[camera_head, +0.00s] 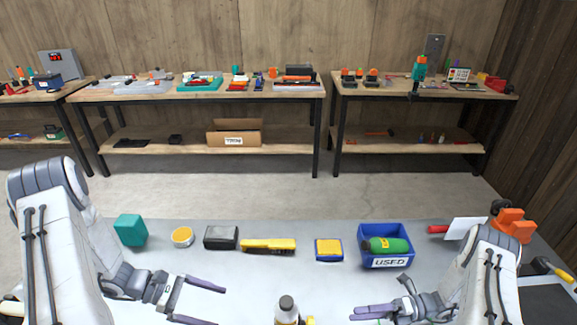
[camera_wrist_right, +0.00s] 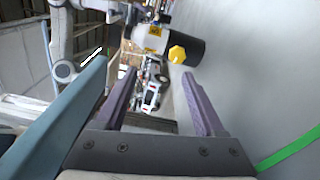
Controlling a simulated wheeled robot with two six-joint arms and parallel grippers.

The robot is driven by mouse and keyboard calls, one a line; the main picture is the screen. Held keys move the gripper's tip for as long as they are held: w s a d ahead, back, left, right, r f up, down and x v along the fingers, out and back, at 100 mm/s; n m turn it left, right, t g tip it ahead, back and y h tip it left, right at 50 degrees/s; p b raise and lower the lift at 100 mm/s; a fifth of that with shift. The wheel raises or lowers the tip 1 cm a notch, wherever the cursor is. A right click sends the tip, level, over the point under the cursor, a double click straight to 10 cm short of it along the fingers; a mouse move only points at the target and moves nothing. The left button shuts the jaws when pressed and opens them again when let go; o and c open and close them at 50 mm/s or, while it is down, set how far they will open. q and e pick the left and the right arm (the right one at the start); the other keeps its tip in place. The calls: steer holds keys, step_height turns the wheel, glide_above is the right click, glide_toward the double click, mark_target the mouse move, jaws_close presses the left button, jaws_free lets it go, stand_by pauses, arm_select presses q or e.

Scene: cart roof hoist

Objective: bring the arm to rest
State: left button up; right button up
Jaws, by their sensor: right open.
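My right gripper (camera_head: 362,312) is at the lower right of the head view, over the near part of the grey worktop (camera_head: 330,282). It is open; in the right wrist view its two purple fingers (camera_wrist_right: 160,98) stand apart with nothing gripped between them. My left gripper (camera_head: 207,305) is at the lower left of the head view, with its fingers apart and nothing between them. A bottle with a grey cap (camera_head: 287,306) stands between the two grippers, apart from both.
Benches stand behind.

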steer(key=s+a+r+n+g+h, duration=0.1)
steer(key=a+r+n+g+h, duration=0.2)
steer(key=a+r+n+h, duration=0.5)
steer(key=s+a+r+n+g+h, duration=0.2)
steer(key=a+r+n+g+h, duration=0.15)
steer(key=r+n, duration=0.7)
arm_select(q)
steer(key=s+d+r+m+y, duration=0.5)
steer(key=s+d+r+m, duration=0.2)
steer(key=r+m, duration=0.3)
steer(key=s+d+r+m+y, duration=0.6)
steer(key=r+m, duration=0.5)
steer(key=m, duration=0.4)
steer(key=shift+s+d+r+y, duration=0.2)
steer(key=shift+s+d+y, duration=0.1)
steer(key=shift+s+d, duration=0.4)
arm_select(e)
steer(key=s+a+r+n+t+h, duration=0.1)
steer(key=s+r+n+t+h, duration=0.1)
steer(key=s+n, duration=0.4)
steer(key=s+a+r+n+t+h, duration=0.2)
steer(key=s+r+n+t, duration=0.3)
steer(key=n, duration=1)
steer(key=shift+s+r+n+h, duration=0.35)
steer(key=shift+s+r+h, duration=0.4)
steer(key=shift+r, duration=0.45)
